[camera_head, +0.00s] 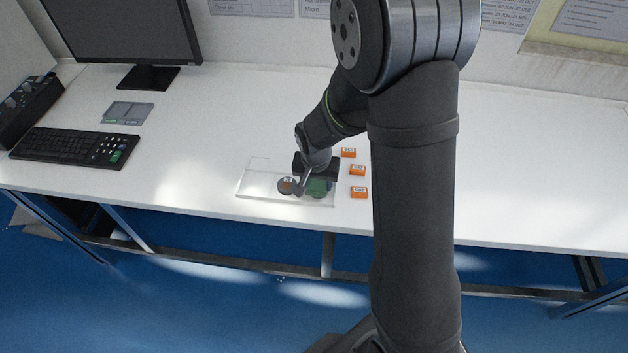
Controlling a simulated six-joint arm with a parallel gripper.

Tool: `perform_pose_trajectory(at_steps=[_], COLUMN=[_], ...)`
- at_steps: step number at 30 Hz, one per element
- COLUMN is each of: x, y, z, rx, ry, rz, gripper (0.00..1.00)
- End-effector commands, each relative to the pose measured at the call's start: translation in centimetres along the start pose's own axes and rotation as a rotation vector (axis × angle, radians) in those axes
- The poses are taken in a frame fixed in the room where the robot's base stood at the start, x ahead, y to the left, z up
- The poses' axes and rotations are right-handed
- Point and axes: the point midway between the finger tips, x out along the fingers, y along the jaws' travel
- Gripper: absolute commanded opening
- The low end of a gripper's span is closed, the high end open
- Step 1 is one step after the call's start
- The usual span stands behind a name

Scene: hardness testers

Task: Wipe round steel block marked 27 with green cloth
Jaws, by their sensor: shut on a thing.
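A round steel block (287,186) shows as a small grey disc with a pale mark that is too small to read. My gripper (301,187) is shut on its right edge, over the clear tray. I cannot tell whether the block is lifted or touches the tray. The green cloth (318,188) lies just right of the fingers, at the tray's right end. The block and the cloth look slightly apart. My wrist and arm hide part of the area behind them.
The clear tray (258,195) lies near the table's front edge. A black box (328,168) stands behind the cloth. Orange boxes (358,170) stand to the right. A keyboard (75,146) and monitor (125,28) are far left.

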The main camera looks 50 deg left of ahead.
Motion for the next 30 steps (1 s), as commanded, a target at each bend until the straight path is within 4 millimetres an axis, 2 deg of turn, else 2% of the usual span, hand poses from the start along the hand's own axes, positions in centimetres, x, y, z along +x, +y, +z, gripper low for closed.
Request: perform_pose_trajectory(at_steps=[8,10,12,30], x=[0.0,-0.4,-2.3,-7.3], y=[2.7,2.5,2.5,2.5], z=[-0.1,-0.2,-0.5,-1.2], rx=[0.003,0.000,-0.001,0.000], ry=[-0.001,0.000,0.004,0.001], rz=[0.001,0.000,-0.002,-0.001], gripper=[0.29,0.29,0.29,0.29])
